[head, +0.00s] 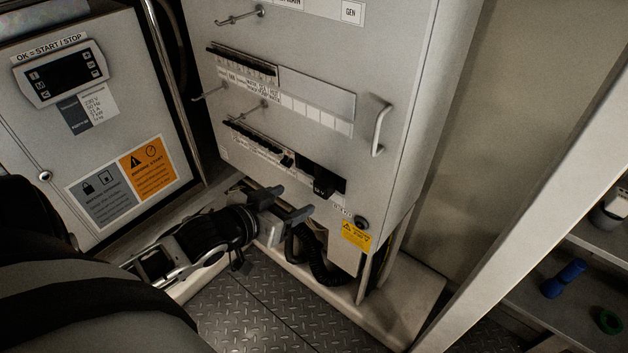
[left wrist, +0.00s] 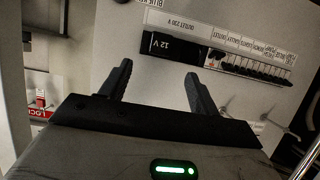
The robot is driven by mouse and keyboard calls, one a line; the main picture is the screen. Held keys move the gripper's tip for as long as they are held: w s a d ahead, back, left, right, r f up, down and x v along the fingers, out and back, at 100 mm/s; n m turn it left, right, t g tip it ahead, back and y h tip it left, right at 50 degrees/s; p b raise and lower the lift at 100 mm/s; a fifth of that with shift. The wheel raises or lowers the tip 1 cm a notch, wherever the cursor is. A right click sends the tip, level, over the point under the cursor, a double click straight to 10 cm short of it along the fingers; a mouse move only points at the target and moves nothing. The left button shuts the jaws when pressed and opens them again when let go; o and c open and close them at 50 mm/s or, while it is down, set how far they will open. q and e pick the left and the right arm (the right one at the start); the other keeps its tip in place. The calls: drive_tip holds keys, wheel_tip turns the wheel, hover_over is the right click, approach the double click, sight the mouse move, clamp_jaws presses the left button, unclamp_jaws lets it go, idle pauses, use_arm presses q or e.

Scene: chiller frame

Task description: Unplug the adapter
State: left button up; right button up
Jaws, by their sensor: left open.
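A black adapter (head: 325,183) sits at the right end of the lower breaker row on the grey cabinet front. In the left wrist view a black block marked 12 V (left wrist: 168,48) appears to be the same adapter, just beyond my fingertips. My left gripper (head: 287,204) is open and empty, just below and left of the adapter in the head view. Its two dark fingers are spread apart in the left wrist view (left wrist: 158,75), with no contact visible. My right gripper is not in view.
The grey cabinet (head: 300,115) has a metal handle (head: 380,125) and several protruding levers. A black corrugated hose (head: 313,258) hangs under it. A control box (head: 95,120) stands at left. Shelves (head: 570,290) are at right. The tread-plate floor (head: 265,310) is clear.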

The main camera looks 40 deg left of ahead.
sight(320, 189)
use_arm(q)
drive_tip(key=x, duration=0.9)
drive_tip(key=shift+w+d+f, duration=0.1)
drive_tip(key=shift+w+f, duration=0.05)
drive_tip(key=shift+w, duration=0.05)
drive_tip(key=shift+w+f+b, duration=0.3)
drive_tip(key=shift+w, duration=0.3)
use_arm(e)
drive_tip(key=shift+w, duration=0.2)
use_arm(q)
drive_tip(key=shift+c, duration=0.3)
drive_tip(key=c, duration=1.2)
drive_tip(key=shift+s, duration=0.1)
drive_tip(key=shift+s, duration=0.1)
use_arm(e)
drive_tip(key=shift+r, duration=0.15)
